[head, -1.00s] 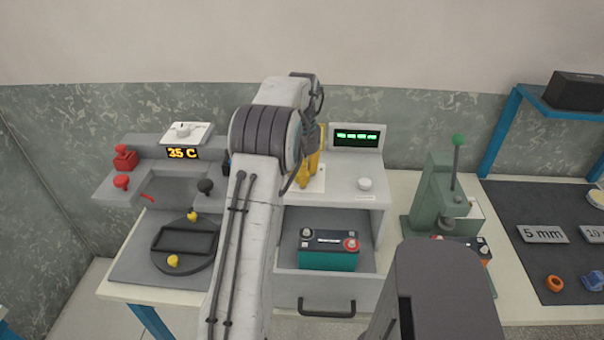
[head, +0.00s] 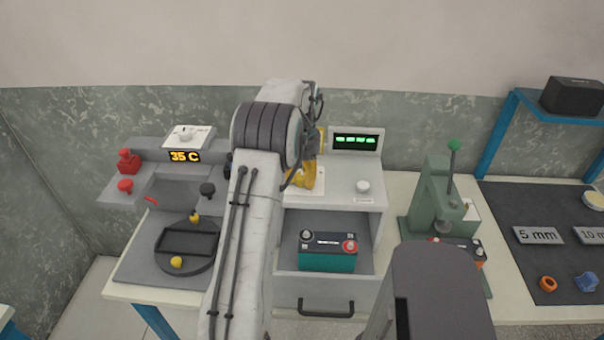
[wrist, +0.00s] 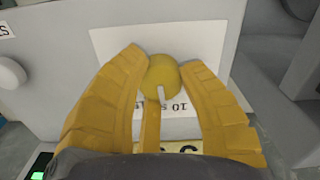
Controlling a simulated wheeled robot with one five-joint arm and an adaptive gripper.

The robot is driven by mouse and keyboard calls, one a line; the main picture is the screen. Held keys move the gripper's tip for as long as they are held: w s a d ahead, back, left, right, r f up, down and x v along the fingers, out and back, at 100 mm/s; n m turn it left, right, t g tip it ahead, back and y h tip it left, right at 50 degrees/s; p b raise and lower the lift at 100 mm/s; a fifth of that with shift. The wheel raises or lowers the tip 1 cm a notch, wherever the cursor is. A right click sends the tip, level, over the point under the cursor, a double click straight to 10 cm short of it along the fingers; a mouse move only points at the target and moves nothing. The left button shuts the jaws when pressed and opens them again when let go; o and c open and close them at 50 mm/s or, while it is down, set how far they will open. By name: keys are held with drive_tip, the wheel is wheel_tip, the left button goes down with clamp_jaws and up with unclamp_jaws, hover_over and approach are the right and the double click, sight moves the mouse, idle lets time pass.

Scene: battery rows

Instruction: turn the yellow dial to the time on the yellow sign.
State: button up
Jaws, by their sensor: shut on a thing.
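In the wrist view the round yellow dial (wrist: 162,76) sits on a white plate (wrist: 115,45), between the two yellow fingers of my gripper (wrist: 164,72). The gripper is shut on it. The dial's white pointer mark points toward the bottom of the wrist picture, close to the printed "10 s". Other marks on the plate are hidden by the fingers. A yellow sign (wrist: 185,148) shows partly at the bottom; its text is mostly covered and unreadable. In the head view my gripper (head: 306,180) is over the plate, and I cannot make out the dial there.
A green-lit display (head: 355,142) and a white knob (head: 363,187) are right of my gripper. A battery (head: 327,251) sits in the bay below. A green press (head: 440,205) stands further right. A "35 C" display (head: 185,156) and a round black fixture (head: 187,266) are at left.

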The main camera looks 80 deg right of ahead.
sight(302, 175)
drive_tip(key=n+p, duration=0.1)
drive_tip(key=n, duration=0.4)
drive_tip(key=shift+f+n, duration=0.1)
drive_tip(key=shift+n, duration=0.3)
drive_tip(key=n, duration=0.5)
drive_tip(key=shift+a+p, duration=0.1)
drive_tip(key=shift+p, duration=0.3)
drive_tip(key=shift+f+n, duration=0.1)
drive_tip(key=shift+n, duration=0.3)
drive_tip(key=o, duration=1.2)
drive_tip(key=shift+r, duration=0.2)
drive_tip(key=shift+r, duration=5.9)
